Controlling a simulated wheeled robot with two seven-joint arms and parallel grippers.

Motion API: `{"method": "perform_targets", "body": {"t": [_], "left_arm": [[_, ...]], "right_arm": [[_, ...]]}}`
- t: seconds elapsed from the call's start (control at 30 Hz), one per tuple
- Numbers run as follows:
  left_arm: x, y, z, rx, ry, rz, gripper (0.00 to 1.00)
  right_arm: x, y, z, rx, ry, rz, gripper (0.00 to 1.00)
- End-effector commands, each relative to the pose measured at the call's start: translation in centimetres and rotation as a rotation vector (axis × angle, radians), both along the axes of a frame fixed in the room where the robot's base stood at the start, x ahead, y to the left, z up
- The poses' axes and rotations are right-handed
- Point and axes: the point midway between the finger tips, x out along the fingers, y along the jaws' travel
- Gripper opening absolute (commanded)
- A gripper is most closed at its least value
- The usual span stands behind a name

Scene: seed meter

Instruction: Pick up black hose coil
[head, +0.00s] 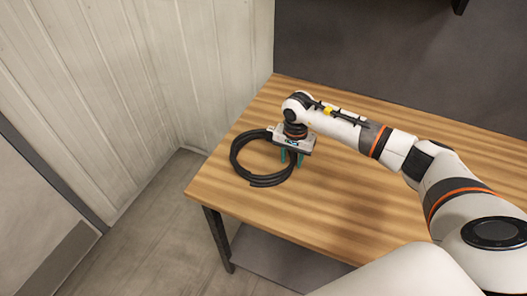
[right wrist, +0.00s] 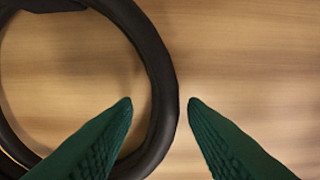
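The black hose coil (head: 238,164) lies flat on the wooden table near its left corner. Part of its far right side is hidden behind my right gripper in the head view. My right gripper (head: 291,163) points down at the coil's right side, with its green fingers apart. In the right wrist view, the coil's curved band (right wrist: 163,75) runs between the two open fingertips of the right gripper (right wrist: 160,103), nearer the left one. My left gripper is not in view.
The wooden table (head: 350,215) is otherwise clear around the coil. A white panelled wall (head: 160,70) stands to the left and a dark grey wall (head: 370,50) behind. The table's left edge is close to the coil, with open floor (head: 150,235) beyond.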

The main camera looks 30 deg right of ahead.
Motion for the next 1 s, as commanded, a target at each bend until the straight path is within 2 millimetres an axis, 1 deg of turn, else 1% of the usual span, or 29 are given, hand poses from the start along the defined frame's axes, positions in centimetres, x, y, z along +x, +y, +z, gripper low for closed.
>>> {"method": "perform_targets", "body": {"t": [0.1, 0.3, 0.53, 0.87, 0.93, 1.0], "left_arm": [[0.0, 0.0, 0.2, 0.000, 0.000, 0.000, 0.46], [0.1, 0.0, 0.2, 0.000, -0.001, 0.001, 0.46], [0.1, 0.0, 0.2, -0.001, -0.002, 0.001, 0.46], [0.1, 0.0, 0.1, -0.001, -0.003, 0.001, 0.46], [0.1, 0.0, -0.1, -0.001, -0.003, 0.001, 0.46], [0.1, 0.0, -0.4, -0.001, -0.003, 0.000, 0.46]], "right_arm": [[0.0, 0.0, -0.7, 0.001, 0.001, -0.001, 0.39], [0.0, 0.0, -0.7, 0.001, -0.001, 0.000, 0.39], [0.0, 0.0, -0.7, 0.001, -0.001, 0.000, 0.01], [0.1, 0.0, -0.5, 0.002, -0.004, 0.000, 0.00], [0.1, 0.0, -0.1, 0.001, -0.006, 0.000, 0.00], [0.2, 0.0, 0.8, 0.000, -0.008, 0.001, 0.00]]}}
